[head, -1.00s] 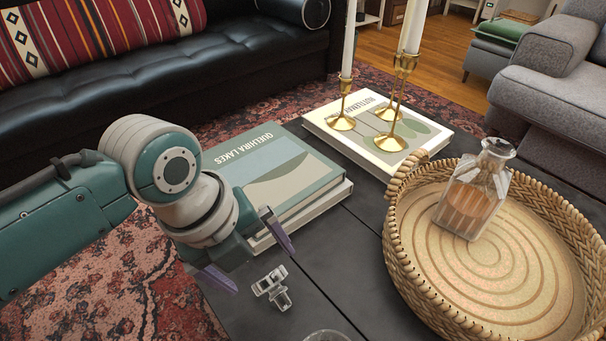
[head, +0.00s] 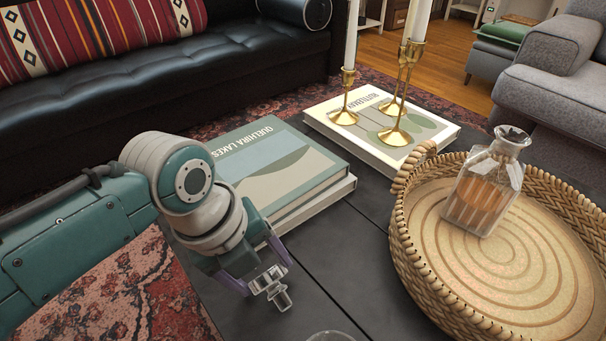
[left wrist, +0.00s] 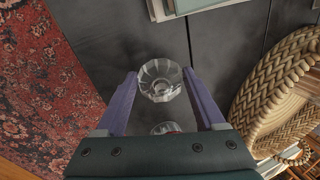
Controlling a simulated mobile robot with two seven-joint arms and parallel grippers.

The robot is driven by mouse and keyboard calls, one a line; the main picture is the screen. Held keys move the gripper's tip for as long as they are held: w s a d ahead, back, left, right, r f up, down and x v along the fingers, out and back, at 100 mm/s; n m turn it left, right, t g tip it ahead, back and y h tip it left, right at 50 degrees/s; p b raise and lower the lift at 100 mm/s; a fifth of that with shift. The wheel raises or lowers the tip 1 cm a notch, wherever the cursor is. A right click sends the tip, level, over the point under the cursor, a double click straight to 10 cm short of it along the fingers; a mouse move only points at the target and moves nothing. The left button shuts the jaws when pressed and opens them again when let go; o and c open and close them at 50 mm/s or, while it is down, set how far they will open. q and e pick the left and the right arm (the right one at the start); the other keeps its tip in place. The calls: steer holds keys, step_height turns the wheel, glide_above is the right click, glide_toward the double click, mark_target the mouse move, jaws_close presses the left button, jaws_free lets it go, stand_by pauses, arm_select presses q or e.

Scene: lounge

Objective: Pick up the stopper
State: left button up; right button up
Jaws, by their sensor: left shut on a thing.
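The stopper (head: 271,287) is a small clear faceted glass piece above the dark table, at the lower middle of the head view. My left gripper (head: 260,268) is shut on it, with a purple finger on either side. In the left wrist view the stopper (left wrist: 160,80) sits between the tips of the gripper (left wrist: 161,78). I cannot tell whether it still touches the table. A glass decanter (head: 484,190) with amber liquid and an open neck stands in the wicker tray (head: 418,262) to the right. My right gripper is not in view.
Stacked books (head: 275,170) lie just behind the gripper. Brass candlesticks (head: 396,134) with white candles stand on another book (head: 445,130). The rim of a clear glass (head: 330,336) shows at the bottom edge. Bare table (head: 345,240) lies between the books and tray.

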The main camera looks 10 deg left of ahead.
arm_select(q)
steer(key=c, duration=0.8)
steer(key=shift+o, duration=0.2)
